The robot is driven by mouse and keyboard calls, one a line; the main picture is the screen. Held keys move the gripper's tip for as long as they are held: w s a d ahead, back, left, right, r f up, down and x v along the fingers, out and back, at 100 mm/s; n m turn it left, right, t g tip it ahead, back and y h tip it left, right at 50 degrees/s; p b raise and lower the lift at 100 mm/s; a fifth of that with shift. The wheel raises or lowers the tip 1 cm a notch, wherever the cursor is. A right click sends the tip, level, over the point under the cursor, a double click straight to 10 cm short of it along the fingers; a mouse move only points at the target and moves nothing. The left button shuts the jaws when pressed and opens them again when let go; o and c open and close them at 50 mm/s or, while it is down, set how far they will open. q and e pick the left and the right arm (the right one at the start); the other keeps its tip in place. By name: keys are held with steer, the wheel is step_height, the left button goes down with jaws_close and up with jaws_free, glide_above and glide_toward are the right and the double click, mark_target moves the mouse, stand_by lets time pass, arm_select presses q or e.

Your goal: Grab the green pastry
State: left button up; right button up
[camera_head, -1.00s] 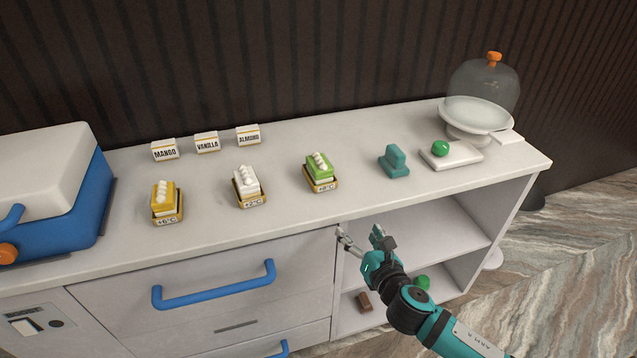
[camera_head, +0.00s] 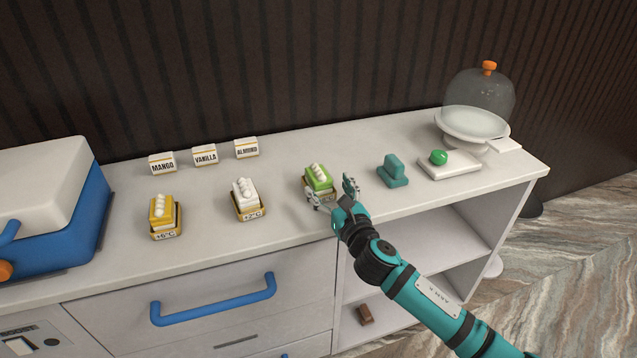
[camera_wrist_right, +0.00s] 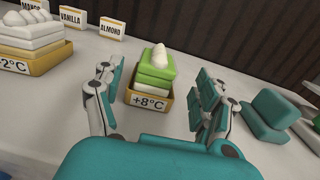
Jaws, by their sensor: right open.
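The green pastry (camera_head: 319,178) is a stack of green and white layers with white blobs on top. It sits upright in a gold tray (camera_head: 316,195) near the middle of the counter. In the right wrist view the pastry (camera_wrist_right: 155,77) stands straight ahead, its tray labelled +8°C (camera_wrist_right: 150,101). My right gripper (camera_head: 332,193) is open and empty at the near side of the pastry. In the wrist view its fingers (camera_wrist_right: 158,102) are spread to either side of the tray, with gaps on both sides. My left gripper is not in view.
A white pastry (camera_head: 244,192) and a yellow pastry (camera_head: 160,210) stand in trays to the left. A teal block (camera_head: 392,170) is close on the right, then a white slab (camera_head: 450,166) with a green ball (camera_head: 438,157). Name cards stand behind, including ALMOND (camera_head: 247,148).

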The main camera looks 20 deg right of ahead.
mark_target(313, 166)
steer(key=w, duration=0.3)
steer(key=w+a, duration=0.1)
steer(key=w, duration=0.1)
steer(key=shift+w+r, duration=0.15)
steer(key=shift+d, duration=0.1)
steer(key=c, duration=1.3)
